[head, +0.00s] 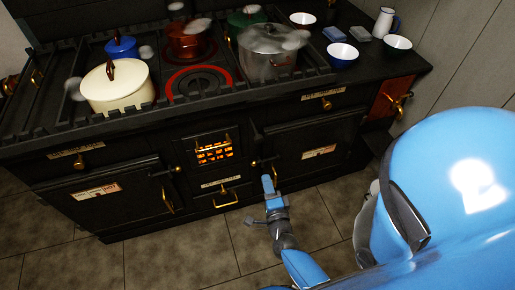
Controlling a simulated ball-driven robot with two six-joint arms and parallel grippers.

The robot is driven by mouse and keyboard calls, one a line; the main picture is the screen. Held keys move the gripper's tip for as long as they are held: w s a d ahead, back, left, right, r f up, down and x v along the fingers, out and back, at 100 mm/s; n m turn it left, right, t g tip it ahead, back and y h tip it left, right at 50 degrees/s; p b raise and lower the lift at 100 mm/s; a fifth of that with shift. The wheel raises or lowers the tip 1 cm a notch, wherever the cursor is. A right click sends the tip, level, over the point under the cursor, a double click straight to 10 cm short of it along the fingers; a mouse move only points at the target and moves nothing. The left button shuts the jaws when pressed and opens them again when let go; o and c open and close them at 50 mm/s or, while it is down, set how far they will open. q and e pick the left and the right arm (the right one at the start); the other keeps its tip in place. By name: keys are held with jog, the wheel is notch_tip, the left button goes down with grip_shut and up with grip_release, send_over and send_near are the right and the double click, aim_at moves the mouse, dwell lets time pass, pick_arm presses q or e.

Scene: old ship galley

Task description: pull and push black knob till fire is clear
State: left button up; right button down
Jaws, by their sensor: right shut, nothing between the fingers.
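The fire (214,151) glows orange behind the barred opening in the middle of the black stove's front. My right gripper (268,184) is shut and empty, just below and right of the fire, close to the stove front. A small dark knob-like piece with a brass part (256,164) sits just above its fingertips. I cannot tell whether the fingers touch it, or whether it is the black knob. My left gripper is not in view.
Pots stand on the stove top, including a cream pot (117,86) and a steaming grey pot (268,52). A brass handle (225,198) sticks out below the fire. Bowls stand on the right counter. The tiled floor in front is clear.

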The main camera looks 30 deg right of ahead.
aim_at(257, 142)
jog(key=shift+m, duration=0.3)
jog(key=x, duration=1.4)
jog(key=shift+s+d+f, duration=0.1)
jog(key=shift+d, duration=0.25)
jog(key=b+x, duration=0.1)
jog(key=x, duration=0.6)
jog(key=shift+w+a, duration=0.2)
jog(key=shift+r, duration=0.3)
